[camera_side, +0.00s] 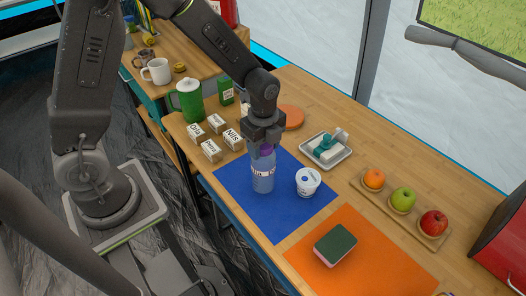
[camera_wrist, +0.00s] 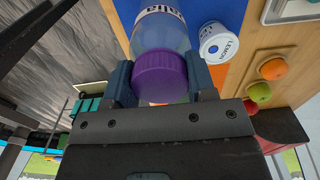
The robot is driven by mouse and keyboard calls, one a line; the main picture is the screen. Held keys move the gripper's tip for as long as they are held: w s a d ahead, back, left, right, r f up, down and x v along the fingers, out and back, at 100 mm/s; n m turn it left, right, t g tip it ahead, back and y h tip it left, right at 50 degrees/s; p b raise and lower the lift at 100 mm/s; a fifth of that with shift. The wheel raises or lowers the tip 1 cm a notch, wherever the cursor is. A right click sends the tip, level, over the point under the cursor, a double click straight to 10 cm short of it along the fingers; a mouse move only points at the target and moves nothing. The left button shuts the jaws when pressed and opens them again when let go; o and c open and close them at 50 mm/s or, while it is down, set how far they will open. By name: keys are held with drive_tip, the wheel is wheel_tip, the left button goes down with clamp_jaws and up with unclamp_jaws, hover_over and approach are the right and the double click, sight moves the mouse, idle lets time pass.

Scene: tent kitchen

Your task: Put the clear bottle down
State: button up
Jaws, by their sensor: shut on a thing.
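The clear bottle (camera_side: 263,174) with a purple cap and a white label stands upright at the blue mat (camera_side: 240,213). I cannot tell whether its base touches the mat. My gripper (camera_side: 264,146) is above it, shut on its top. In the wrist view, the purple cap (camera_wrist: 160,77) lies between the two fingers of my gripper (camera_wrist: 162,82), and the bottle's body (camera_wrist: 160,32) shows beyond it. The bottle's base is hidden in the wrist view.
A white lemon tub (camera_side: 307,182) stands close to the bottle's right on the blue mat. Several labelled blocks (camera_side: 211,150) and a green jug (camera_side: 188,101) stand to the left. An orange mat (camera_side: 365,255) holds a sponge (camera_side: 335,244). The blue mat's front part is clear.

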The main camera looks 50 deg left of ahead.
drive_tip(key=shift+f, duration=1.25)
drive_tip(key=o, duration=1.3)
drive_tip(key=shift+f, duration=0.1)
drive_tip(key=shift+c, duration=0.2)
wheel_tip(320, 180, up, 12)
drive_tip(key=shift+r, duration=0.1)
drive_tip(key=s+a+r+n+t, duration=0.1)
drive_tip(key=s+r+n+t, duration=0.1)
drive_tip(key=s+r+n, duration=0.3)
drive_tip(key=s+a+r+n+t, duration=0.1)
drive_tip(key=s+r+n+t, duration=0.2)
drive_tip(key=s+r+n, duration=0.3)
drive_tip(key=shift+s+r+n+t, duration=0.3)
drive_tip(key=shift+s+n, duration=2.05)
drive_tip(key=shift+n, duration=1.15)
